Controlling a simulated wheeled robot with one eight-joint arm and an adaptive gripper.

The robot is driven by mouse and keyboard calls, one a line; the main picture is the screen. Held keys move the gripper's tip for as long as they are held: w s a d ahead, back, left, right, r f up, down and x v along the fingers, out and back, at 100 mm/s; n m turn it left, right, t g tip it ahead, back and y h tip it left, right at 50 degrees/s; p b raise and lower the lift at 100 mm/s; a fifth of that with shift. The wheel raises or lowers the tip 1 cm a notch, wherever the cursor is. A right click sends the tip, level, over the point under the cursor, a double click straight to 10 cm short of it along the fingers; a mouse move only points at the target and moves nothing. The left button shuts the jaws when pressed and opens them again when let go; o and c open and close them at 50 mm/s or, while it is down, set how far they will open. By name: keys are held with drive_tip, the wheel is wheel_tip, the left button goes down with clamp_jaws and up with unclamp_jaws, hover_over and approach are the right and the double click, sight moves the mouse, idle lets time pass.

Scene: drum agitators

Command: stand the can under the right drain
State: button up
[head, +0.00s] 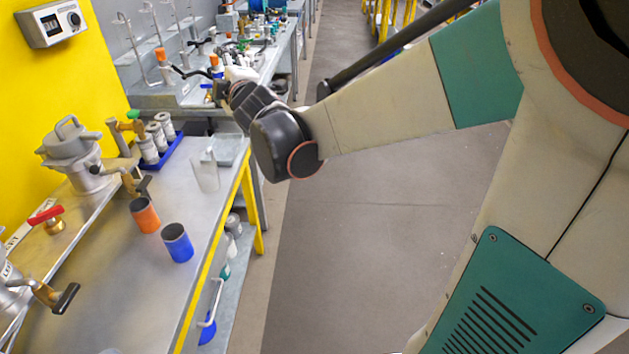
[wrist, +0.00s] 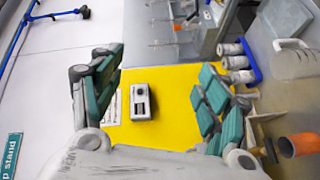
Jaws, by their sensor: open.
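An orange can (head: 145,215) and a blue can (head: 178,243) stand upright and apart on the bench; I cannot tell which one is meant. The orange can also shows at the lower right of the wrist view (wrist: 300,145). A metal drum (head: 75,155) stands at the back of the bench, with a brass drain and black handle (head: 133,182) on its right. Another drain with a black handle (head: 57,296) is at the lower left, its drum mostly cut off. My gripper (wrist: 163,62) is open and empty in the wrist view, held up facing the yellow wall, away from both cans.
A blue tray (head: 172,160) with several small white cans sits beside a clear jug (head: 205,170). A red-handled brass valve (head: 50,219) is near the left drain. A control box (head: 52,22) is on the yellow wall (head: 25,110). The bench front is mostly clear; open floor lies right.

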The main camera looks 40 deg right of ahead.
drive_tip(key=s+a+f+m+g, duration=0.1)
drive_tip(key=s+f+m+g, duration=0.2)
drive_tip(key=s, duration=0.8)
drive_tip(key=s+a+f+m+g+y, duration=0.1)
drive_tip(key=s+f+m, duration=0.4)
drive_tip(key=s, duration=0.6)
drive_tip(key=s+a+f+m+g, duration=0.3)
drive_tip(key=s+f+m+g, duration=0.2)
drive_tip(key=s, duration=0.5)
wheel_tip(320, 180, down, 2)
drive_tip(key=shift+s+f+g+y, duration=0.2)
drive_tip(key=shift+s+g+y, duration=0.2)
drive_tip(key=shift+g, duration=0.2)
